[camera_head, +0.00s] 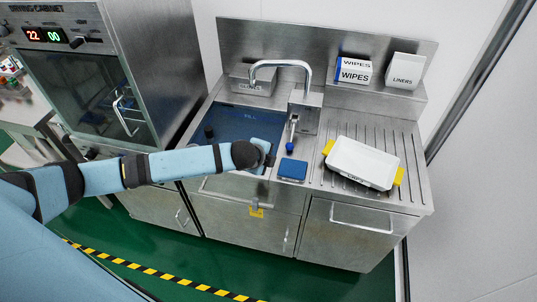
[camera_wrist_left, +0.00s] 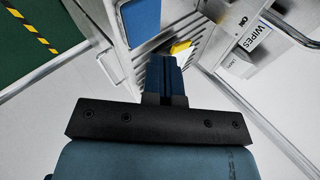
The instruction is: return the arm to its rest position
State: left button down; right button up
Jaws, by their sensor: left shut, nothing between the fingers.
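My left arm (camera_head: 180,163) reaches in from the left in the head view, over the front of the steel sink unit. Its gripper (camera_head: 269,160) is above the sink's front edge, left of a blue pad (camera_head: 292,169) on the counter. In the left wrist view the gripper's fingers (camera_wrist_left: 166,75) are together, with nothing between them. The blue pad also shows in the wrist view (camera_wrist_left: 141,20), ahead and to the left of the fingers, apart from them. My right gripper is in neither view.
A white tray (camera_head: 362,162) with yellow handles lies on the ribbed drainboard. A drying cabinet (camera_head: 85,95) stands at the left. Open green floor (camera_head: 180,255) lies in front.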

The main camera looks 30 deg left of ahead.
pick_arm(q)
jog(key=s+d+f+n+h, duration=0.2)
jog(key=s+d+f+n, duration=0.15)
jog(key=s+d, duration=0.3)
jog(key=s+d+f+n+h, duration=0.2)
jog(key=s+d+n, duration=0.2)
jog(key=s+d, duration=0.25)
jog(key=s+a+f+n+t+y, duration=0.1)
jog(key=s+a+n, duration=0.1)
jog(key=s+n, duration=0.2)
jog(key=s+a+f+n+t+y, duration=0.1)
jog(key=s+a+f+n, duration=0.1)
jog(key=s, duration=0.7)
jog(key=shift+s+a+f+n, duration=0.3)
jog(key=shift+a+n, duration=0.45)
jog(key=shift+n, duration=0.2)
